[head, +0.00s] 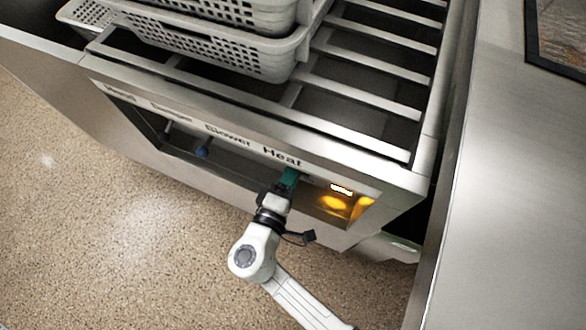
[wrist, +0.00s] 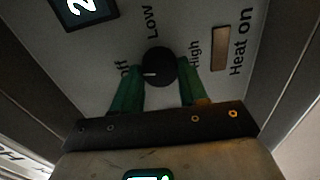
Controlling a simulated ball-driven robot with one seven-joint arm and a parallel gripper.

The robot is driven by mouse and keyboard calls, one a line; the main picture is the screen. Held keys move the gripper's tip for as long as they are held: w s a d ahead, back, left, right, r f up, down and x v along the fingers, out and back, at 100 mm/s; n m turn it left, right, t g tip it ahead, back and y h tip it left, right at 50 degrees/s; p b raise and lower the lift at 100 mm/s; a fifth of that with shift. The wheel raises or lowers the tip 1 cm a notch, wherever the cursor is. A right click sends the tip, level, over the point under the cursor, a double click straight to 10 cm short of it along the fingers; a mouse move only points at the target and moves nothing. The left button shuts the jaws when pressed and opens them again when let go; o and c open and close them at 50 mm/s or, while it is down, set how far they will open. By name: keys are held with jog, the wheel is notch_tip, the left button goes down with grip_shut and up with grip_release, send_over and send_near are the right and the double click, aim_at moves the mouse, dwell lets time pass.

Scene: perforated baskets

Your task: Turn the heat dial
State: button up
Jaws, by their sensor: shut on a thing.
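The heat dial (wrist: 159,67) is a round black knob on a grey panel in the wrist view, with "Off" at its left, "Low" above and "High" at its right. Its white mark points left, toward "Off". My gripper (wrist: 160,76) has its two green fingers on either side of the dial and is shut on it. In the head view my gripper (head: 289,178) reaches into the recessed panel under the "Heat" label (head: 282,157); the dial is hidden there. The "Heat on" lamp (wrist: 221,48) looks dull brown in the wrist view.
A bright lamp (head: 341,190) with a yellow glow is right of my gripper in the head view. Grey perforated baskets (head: 215,45) stand on the slatted top (head: 365,65). The floor at left is clear.

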jog(key=shift+a+n+p, duration=0.1)
jog(key=shift+n+p, duration=0.25)
jog(key=shift+n, duration=0.85)
jog(key=shift+f, duration=0.1)
jog(key=o, duration=1.1)
jog(key=shift+c, duration=0.2)
jog(key=v, duration=1)
jog(key=shift+s+a, duration=0.25)
jog(key=shift+s, duration=0.15)
